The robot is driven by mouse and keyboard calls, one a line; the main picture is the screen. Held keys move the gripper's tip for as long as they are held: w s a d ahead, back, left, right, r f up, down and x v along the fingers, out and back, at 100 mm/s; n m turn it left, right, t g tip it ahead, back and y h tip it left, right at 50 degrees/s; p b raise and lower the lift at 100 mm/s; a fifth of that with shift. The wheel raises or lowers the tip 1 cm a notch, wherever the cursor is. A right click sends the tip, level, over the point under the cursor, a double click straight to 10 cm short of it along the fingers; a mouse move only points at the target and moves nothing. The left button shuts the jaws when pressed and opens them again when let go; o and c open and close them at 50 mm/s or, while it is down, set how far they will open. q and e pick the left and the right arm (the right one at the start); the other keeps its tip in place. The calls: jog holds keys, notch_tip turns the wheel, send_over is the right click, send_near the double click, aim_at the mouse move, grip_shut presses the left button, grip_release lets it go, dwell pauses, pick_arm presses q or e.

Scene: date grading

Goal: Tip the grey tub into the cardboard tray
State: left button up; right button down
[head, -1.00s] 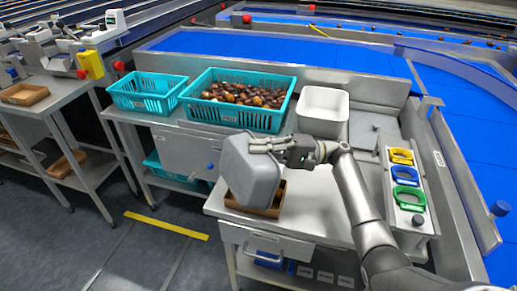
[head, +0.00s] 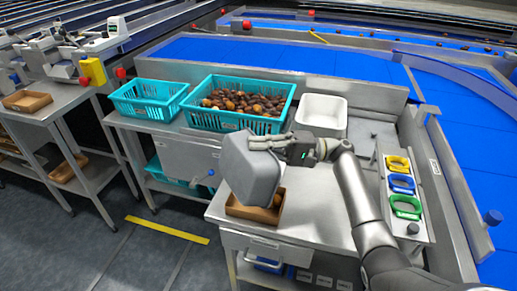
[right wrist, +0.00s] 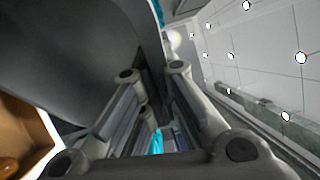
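The grey tub (head: 250,170) is steeply tilted over the cardboard tray (head: 240,212) on the steel table. My right gripper (head: 272,142) is shut on the tub's upper edge. A brown date (head: 279,197) shows at the tub's lower right edge, above the tray. The tub's inside faces away and is hidden, and it covers much of the tray. In the right wrist view the dark tub wall (right wrist: 60,50) lies close to the fingers, and the tray (right wrist: 28,130) with a brown date in it shows at lower left. My left gripper is not in view.
A teal crate of dates (head: 285,122) and an empty-looking teal crate (head: 122,105) stand behind. A white tub (head: 342,118) is at the back of the table. A rack with yellow, blue and green rings (head: 398,163) stands at right. The table's right part is bare.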

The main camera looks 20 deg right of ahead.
jog(key=shift+r, duration=0.4)
jog(key=shift+f+b, duration=0.2)
jog(key=shift+b, duration=0.3)
jog(key=shift+r+p, duration=0.25)
jog(key=shift+p, duration=0.1)
jog(key=s+a+f+n+h+p, duration=0.1)
jog(key=a+f+n+h+p, duration=0.1)
jog(key=a+h+p, duration=0.6)
jog(key=s+a+f+n+h+p, duration=0.2)
jog(key=a+h+p, duration=0.7)
jog(key=p, duration=1)
jog(key=n+h, duration=0.1)
jog(key=h, duration=0.2)
jog(key=shift+s+n+p, duration=0.15)
jog(key=shift+n+p, duration=0.25)
jog(key=shift+d, duration=0.1)
